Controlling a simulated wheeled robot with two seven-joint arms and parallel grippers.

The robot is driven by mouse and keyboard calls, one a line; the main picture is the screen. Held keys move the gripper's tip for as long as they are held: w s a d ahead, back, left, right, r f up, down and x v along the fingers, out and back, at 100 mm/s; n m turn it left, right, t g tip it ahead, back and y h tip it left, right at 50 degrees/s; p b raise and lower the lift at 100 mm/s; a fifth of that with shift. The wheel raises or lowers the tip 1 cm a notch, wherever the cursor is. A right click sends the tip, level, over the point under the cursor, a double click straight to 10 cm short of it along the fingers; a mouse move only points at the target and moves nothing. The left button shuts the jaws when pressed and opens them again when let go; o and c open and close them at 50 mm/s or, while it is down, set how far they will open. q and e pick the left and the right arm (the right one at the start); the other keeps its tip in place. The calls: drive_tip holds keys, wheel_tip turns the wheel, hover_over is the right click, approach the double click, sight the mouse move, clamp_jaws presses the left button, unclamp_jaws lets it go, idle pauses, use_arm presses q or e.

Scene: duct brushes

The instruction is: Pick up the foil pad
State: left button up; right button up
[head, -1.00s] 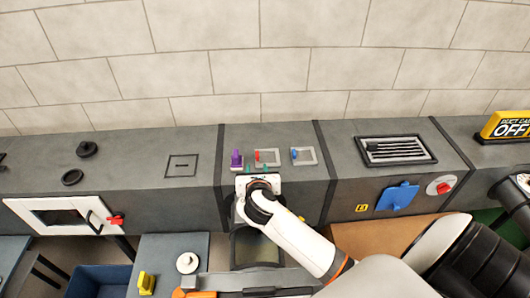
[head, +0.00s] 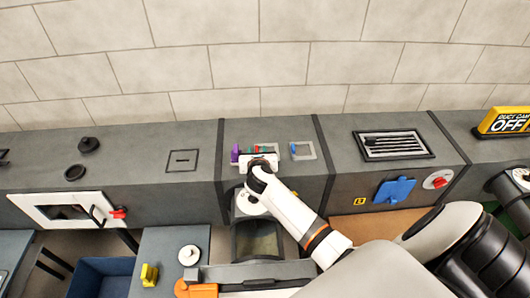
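My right gripper (head: 259,154) is over the top of the middle duct section (head: 229,185), at the group of small coloured pieces there. Its white body and wrist cover its fingertips, so I cannot see whether it is open or holds anything. A purple piece (head: 235,152) stands just left of it. A blue piece (head: 294,149) in a pale square frame (head: 308,150) lies to its right. I cannot make out the foil pad for certain; the gripper may hide it. My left gripper is not in view.
A dark louvred grille (head: 394,146) lies farther right on the duct. A blue plate (head: 395,190) and a red knob (head: 439,181) are on its front. A white-framed opening (head: 40,204) is at left. A yellow piece (head: 149,275) and white disc (head: 189,255) rest on the lower table.

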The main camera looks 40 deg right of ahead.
clamp_jaws()
drive_tip(key=shift+s, duration=0.1)
drive_tip(key=shift+r, duration=0.15)
wheel_tip(320, 180, up, 10)
drive_tip(key=shift+f, duration=0.2)
wheel_tip(320, 180, up, 4)
drive_tip(key=p, duration=0.4)
drive_tip(key=shift+r, duration=0.1)
